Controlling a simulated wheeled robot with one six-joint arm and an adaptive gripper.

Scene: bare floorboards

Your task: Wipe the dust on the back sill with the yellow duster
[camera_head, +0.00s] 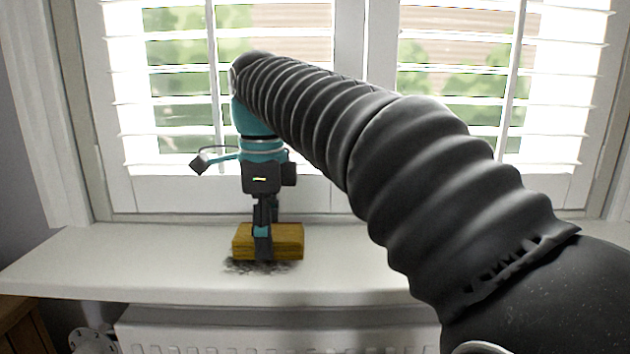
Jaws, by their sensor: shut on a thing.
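The yellow duster (287,242) is a block-shaped piece on the white back sill (150,265). My gripper (263,245) points down and is shut on the duster, with one finger in front of its near face. A dark grey patch of dust (250,267) lies on the sill under and just in front of the duster, mostly toward its left. The duster looks level and at the dust, but I cannot tell if it presses on the sill. The sill behind the duster and any dust under it are hidden.
White shuttered windows (350,130) stand behind the sill. A white radiator (270,328) is below its front edge. A brown wooden piece (22,325) is at the lower left. My arm hides much of the sill's right part; the left part is clear.

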